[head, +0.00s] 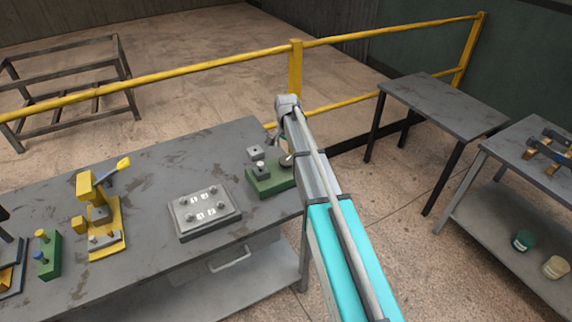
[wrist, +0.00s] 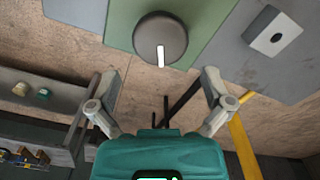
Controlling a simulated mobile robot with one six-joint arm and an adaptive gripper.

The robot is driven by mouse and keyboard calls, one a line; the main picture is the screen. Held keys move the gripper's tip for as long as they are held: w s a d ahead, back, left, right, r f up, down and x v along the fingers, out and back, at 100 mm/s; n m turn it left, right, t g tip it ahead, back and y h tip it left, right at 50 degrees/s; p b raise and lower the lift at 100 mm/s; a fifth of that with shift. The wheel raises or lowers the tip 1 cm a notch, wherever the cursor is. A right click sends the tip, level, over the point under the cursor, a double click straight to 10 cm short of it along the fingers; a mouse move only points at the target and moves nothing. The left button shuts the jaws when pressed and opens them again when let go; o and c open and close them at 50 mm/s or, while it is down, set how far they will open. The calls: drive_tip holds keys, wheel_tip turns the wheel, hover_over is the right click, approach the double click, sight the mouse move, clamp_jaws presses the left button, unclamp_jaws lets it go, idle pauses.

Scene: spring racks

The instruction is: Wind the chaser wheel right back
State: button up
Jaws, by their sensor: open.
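The chaser wheel (wrist: 160,42) is a round dark grey disc with a white mark from its middle to its lower rim in the wrist view. It sits on a green base (wrist: 120,22). In the head view the green base (head: 270,183) stands at the bench's right end, and the wheel (head: 286,161) is partly hidden by my arm. My gripper (wrist: 160,76) is open and empty, its two fingers spread wide below and either side of the wheel in the wrist view, with no visible contact. In the head view my arm mostly hides the gripper.
A grey block (wrist: 273,35) with a dark hole lies beside the wheel. On the bench (head: 150,171) are a plate with several knobs (head: 205,212), a yellow lever press (head: 103,215) and a small green block (head: 47,255). A yellow rail (head: 160,77) runs behind.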

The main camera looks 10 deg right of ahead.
sight(287, 160)
drive_tip(key=shift+f+b, duration=2.35)
drive_tip(key=shift+f, duration=0.35)
